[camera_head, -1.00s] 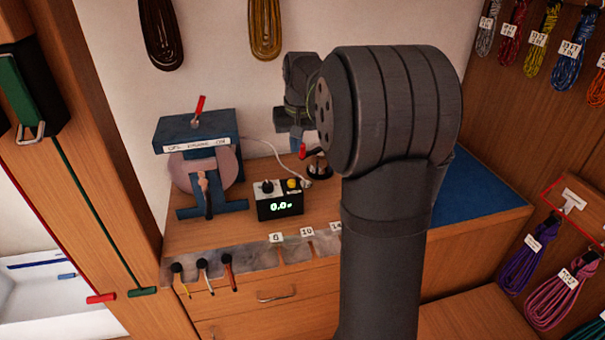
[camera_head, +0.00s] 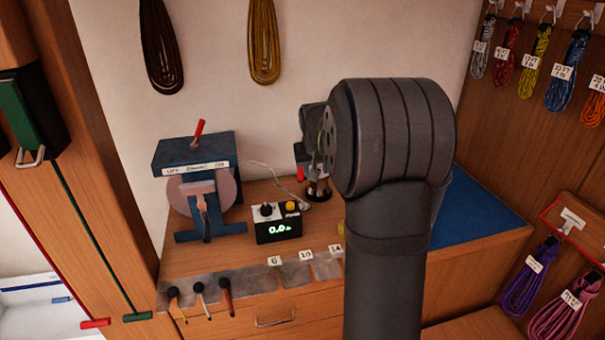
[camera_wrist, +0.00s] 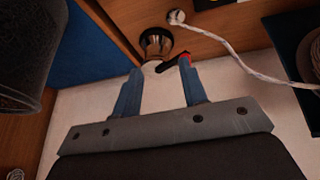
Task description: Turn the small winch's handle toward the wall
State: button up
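The small winch is a shiny metal drum on a dark round base (camera_head: 318,190) at the back of the bench, close to the wall. In the wrist view the winch (camera_wrist: 155,42) lies just beyond my fingertips. Its black handle (camera_wrist: 170,64) has a red tip and points right in that view; the red tip (camera_head: 300,174) points left in the head view. My gripper (camera_wrist: 163,67) is open, with the handle between or just beyond its two blue fingers and the red tip close to the right finger. Contact cannot be told. My arm hides most of the gripper in the head view.
A blue machine (camera_head: 195,155) with a red lever stands left on the bench. A display box (camera_head: 278,225) reading 0.0 stands in front, and a white cord (camera_wrist: 235,50) runs near the winch. A blue mat (camera_head: 480,212) lies right. Coiled lines hang on the walls.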

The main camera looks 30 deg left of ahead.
aim_at(301, 179)
jog(key=w+d+f+n+t+y, duration=0.2)
jog(key=w+d+f+t+y, duration=0.4)
jog(key=w, duration=0.3)
jog(key=s+f+n+g+y, duration=0.1)
jog(key=s+n+g+y, duration=0.2)
jog(key=s+y, duration=0.6)
jog(key=shift+h, duration=0.6)
jog(key=x, duration=1.6)
jog(key=shift+a+f, duration=0.1)
jog(key=shift+a, duration=0.15)
grip_shut()
